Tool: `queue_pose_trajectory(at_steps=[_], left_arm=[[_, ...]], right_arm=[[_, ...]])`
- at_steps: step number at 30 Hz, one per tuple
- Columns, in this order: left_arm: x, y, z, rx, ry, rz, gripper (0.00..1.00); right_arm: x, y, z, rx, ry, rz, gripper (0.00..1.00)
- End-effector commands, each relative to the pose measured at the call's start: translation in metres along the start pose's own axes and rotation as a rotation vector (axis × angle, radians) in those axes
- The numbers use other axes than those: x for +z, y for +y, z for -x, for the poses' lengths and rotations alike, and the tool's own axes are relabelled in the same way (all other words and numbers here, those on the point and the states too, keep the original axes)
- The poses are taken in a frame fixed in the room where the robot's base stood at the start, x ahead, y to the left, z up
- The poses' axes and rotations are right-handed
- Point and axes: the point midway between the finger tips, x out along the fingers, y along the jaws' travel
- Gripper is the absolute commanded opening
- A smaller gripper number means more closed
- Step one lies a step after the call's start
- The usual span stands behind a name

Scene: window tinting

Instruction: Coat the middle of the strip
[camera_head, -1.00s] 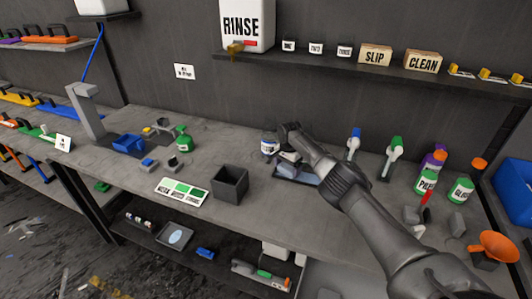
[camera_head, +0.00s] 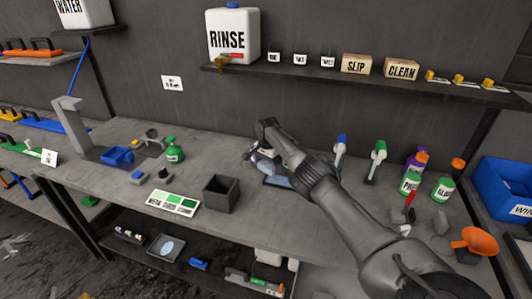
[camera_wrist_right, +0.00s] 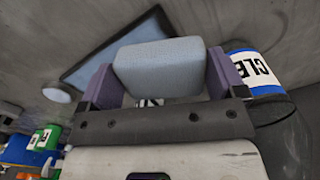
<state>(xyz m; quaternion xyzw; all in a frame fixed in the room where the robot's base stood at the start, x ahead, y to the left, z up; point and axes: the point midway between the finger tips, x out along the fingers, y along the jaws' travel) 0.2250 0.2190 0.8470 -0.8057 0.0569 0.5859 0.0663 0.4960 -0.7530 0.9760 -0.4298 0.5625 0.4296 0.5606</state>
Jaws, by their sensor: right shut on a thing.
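My right gripper (camera_head: 264,158) reaches over the middle of the bench, toward its back. In the right wrist view my right gripper (camera_wrist_right: 162,75) is shut on a pale blue-grey pad (camera_wrist_right: 160,66), held between two purple fingers. Beyond the pad lies a flat blue-grey strip (camera_wrist_right: 88,71) with a dark edge; the pad hides part of it. I cannot tell whether the pad touches it. In the head view the strip (camera_head: 279,182) shows below the gripper, partly covered by my arm. My left gripper is not in view.
A jar with a blue-banded label reading "CLE" (camera_wrist_right: 265,70) stands close beside the right finger. A dark open box (camera_head: 221,194) and a green-patched card (camera_head: 173,201) lie to the left.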

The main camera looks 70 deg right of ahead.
Motion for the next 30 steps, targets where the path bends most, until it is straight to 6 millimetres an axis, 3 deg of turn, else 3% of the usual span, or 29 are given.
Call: queue_pose_trajectory(at_steps=[12, 30], left_arm=[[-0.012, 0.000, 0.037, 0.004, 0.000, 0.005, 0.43], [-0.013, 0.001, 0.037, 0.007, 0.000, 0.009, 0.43]], right_arm=[[-0.002, 0.002, 0.035, 0.001, -0.001, -0.003, 0.67], [0.005, -0.005, 0.040, -0.001, -0.003, 0.018, 0.67]])
